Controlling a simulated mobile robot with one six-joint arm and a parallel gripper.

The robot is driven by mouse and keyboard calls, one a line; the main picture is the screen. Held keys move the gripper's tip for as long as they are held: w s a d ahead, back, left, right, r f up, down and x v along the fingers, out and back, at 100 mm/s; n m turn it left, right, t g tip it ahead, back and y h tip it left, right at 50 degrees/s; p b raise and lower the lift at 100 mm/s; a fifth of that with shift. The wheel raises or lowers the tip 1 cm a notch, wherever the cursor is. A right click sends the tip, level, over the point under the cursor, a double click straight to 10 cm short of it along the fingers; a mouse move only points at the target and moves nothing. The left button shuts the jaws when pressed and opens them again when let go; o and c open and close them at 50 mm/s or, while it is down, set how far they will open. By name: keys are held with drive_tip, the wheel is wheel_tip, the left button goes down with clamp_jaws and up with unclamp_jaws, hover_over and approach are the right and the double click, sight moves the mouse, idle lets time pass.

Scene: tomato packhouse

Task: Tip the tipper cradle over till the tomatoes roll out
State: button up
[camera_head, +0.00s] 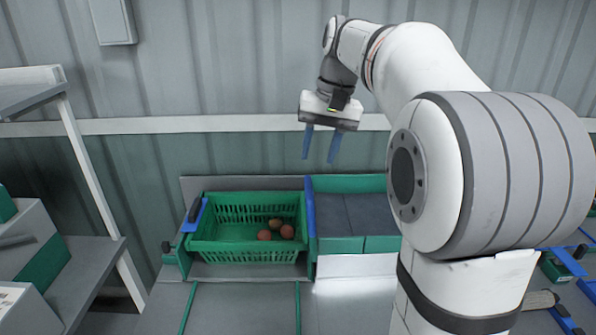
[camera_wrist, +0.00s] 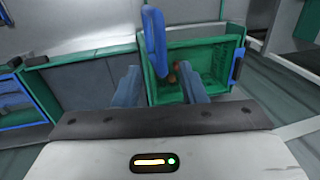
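The green tipper cradle (camera_head: 247,257) sits level at the left of the bench in the head view, with a few red-brown tomatoes (camera_head: 287,231) grouped at its right side. A dark handle with a blue mount (camera_head: 196,214) is at its left end. My gripper (camera_head: 319,160) hangs above the cradle's right end, pointing down, with its two blue fingers apart and nothing between them. In the wrist view the fingers (camera_wrist: 160,90) frame the near part of the cradle (camera_wrist: 208,43), and a blue upright part (camera_wrist: 153,40) stands just beyond them. The fingers partly hide the tomatoes.
A grey-floored bay with green sides (camera_head: 350,244) adjoins the cradle on the right. A metal rack (camera_head: 85,165) and grey boxes (camera_head: 28,240) stand at the left. A corrugated wall (camera_head: 220,60) is behind. Blue-edged trays (camera_head: 567,262) lie at far right.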

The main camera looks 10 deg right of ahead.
sight(309, 185)
drive_tip(key=f, duration=0.2)
drive_tip(key=a+f, duration=0.1)
drive_tip(key=f, duration=0.4)
drive_tip(key=shift+w+a+f+p, duration=0.2)
drive_tip(key=shift+w+p, duration=0.15)
drive_tip(key=shift+c, duration=0.4)
clamp_jaws()
